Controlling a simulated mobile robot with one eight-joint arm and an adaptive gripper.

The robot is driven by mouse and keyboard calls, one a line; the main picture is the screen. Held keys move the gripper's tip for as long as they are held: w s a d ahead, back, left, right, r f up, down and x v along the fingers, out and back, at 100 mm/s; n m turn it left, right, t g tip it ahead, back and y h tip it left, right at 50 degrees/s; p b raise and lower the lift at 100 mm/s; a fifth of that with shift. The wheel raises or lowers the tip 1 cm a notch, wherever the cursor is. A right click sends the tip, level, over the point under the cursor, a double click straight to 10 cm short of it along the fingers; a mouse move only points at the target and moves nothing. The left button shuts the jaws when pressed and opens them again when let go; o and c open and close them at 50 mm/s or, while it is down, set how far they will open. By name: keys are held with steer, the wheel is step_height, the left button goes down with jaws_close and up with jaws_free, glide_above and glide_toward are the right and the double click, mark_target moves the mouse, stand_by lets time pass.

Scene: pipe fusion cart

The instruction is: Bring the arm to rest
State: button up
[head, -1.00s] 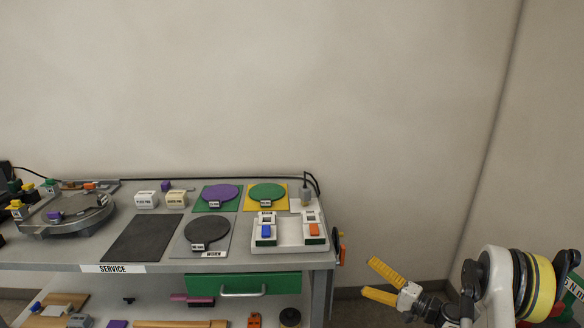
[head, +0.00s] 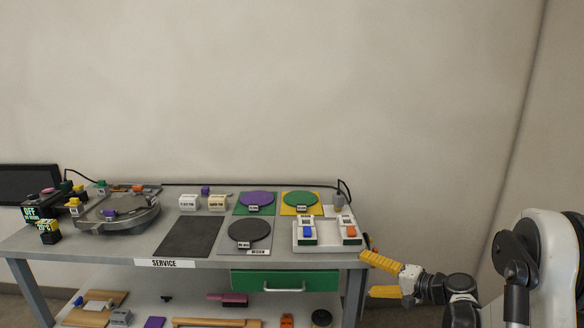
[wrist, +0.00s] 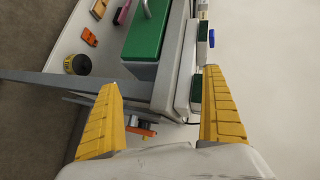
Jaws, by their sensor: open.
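My gripper (head: 378,276) has two yellow ribbed fingers. In the head view it is at the right end of the service cart (head: 40,245), beside the cart's right edge and about level with the green drawer (head: 284,281). The fingers are spread apart with nothing between them. In the wrist view the two fingers of my gripper (wrist: 160,105) stand wide apart, with the cart's end and the green drawer front (wrist: 145,32) beyond them. I cannot tell whether a finger touches the cart.
The cart top holds a white two-slot unit (head: 325,247), coloured round paddles, a dark mat (head: 189,238) and a round grey machine (head: 120,214). The lower shelf carries an orange item (head: 287,321) and several others. Open floor and bare wall lie to the right.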

steer(key=s+a+r+n+g+h, duration=0.1)
steer(key=s+a+r+n+h, duration=0.15)
steer(key=s+r, duration=0.4)
steer(key=s+a+r+n+g+h, duration=0.1)
steer(key=s+a+r+g+h, duration=0.2)
steer(key=s, duration=0.6)
steer(key=s+d+r+n+t+h, duration=0.1)
steer(key=s+h, duration=0.4)
steer(key=s, duration=1.3)
steer(key=d+n, duration=0.1)
steer(key=n, duration=0.1)
steer(key=shift+s+r+n, duration=0.15)
steer(key=shift+s+n, duration=0.05)
steer(key=shift+n, duration=0.15)
steer(key=shift+d, duration=0.1)
